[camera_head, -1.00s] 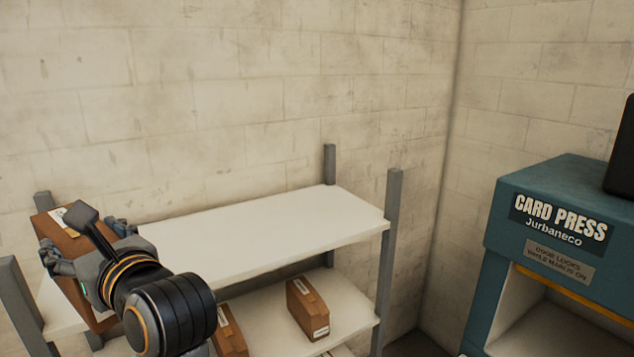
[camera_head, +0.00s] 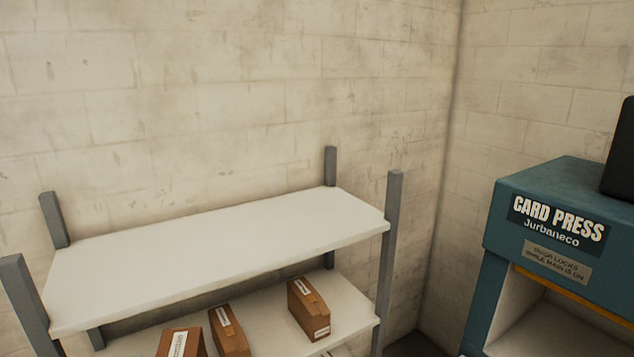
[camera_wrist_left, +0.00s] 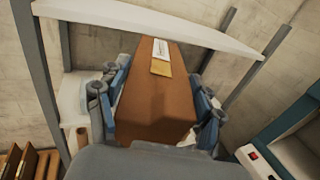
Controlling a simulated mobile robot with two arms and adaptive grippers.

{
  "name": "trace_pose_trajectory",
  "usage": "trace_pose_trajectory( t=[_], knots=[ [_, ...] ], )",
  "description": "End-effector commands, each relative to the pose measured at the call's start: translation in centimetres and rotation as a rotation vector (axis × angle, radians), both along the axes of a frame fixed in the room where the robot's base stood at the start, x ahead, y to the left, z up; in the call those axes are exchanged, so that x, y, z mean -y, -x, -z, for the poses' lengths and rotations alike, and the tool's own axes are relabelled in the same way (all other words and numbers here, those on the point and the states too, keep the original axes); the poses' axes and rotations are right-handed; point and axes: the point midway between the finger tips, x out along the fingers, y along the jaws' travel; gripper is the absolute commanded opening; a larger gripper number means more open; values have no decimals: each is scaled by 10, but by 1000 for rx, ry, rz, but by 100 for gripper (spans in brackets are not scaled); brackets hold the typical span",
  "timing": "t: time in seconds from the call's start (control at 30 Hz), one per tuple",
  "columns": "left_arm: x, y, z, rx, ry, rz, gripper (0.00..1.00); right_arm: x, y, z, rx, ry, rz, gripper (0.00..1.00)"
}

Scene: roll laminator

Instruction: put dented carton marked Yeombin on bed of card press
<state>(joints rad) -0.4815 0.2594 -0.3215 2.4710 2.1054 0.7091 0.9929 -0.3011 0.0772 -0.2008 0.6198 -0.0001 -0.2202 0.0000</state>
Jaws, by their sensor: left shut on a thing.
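A brown carton (camera_wrist_left: 152,100) fills the middle of the left wrist view, with a white and yellow label on its far end; the print is too small to read. My left gripper (camera_wrist_left: 157,108) is shut on it, a finger on each side. The gripper and this carton are out of the head view. The blue-green card press (camera_head: 548,240), marked Jurbaneco, stands at the right, its front open; part of its pale bed (camera_head: 535,330) shows inside. My right gripper is in neither view.
A grey-posted shelf unit (camera_head: 225,245) stands left of the press, its top board bare. Several brown cartons (camera_head: 308,308) with white labels stand on the lower board. A black object (camera_head: 622,150) rests on the press top. A red switch (camera_wrist_left: 253,156) shows on the press.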

Motion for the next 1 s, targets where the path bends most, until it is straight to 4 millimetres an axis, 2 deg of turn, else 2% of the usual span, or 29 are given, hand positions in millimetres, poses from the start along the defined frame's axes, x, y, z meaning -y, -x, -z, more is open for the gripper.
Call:
trace_pose_trajectory(
  t=[0.03,0.1,0.27,0.3,0.7,0.83,1.0],
  knots=[
    [8,11,16,-14,-10,49,19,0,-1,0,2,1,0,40],
    [18,23,30,-12,-9,110,19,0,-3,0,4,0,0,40],
    [34,46,52,-8,-4,203,19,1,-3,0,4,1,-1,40],
    [33,43,69,0,-2,199,19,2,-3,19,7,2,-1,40],
    [32,42,158,3,0,193,19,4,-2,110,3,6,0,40],
    [32,42,178,3,0,192,19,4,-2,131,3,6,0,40],
    [32,42,191,4,0,192,19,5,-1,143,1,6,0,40]
  ],
)
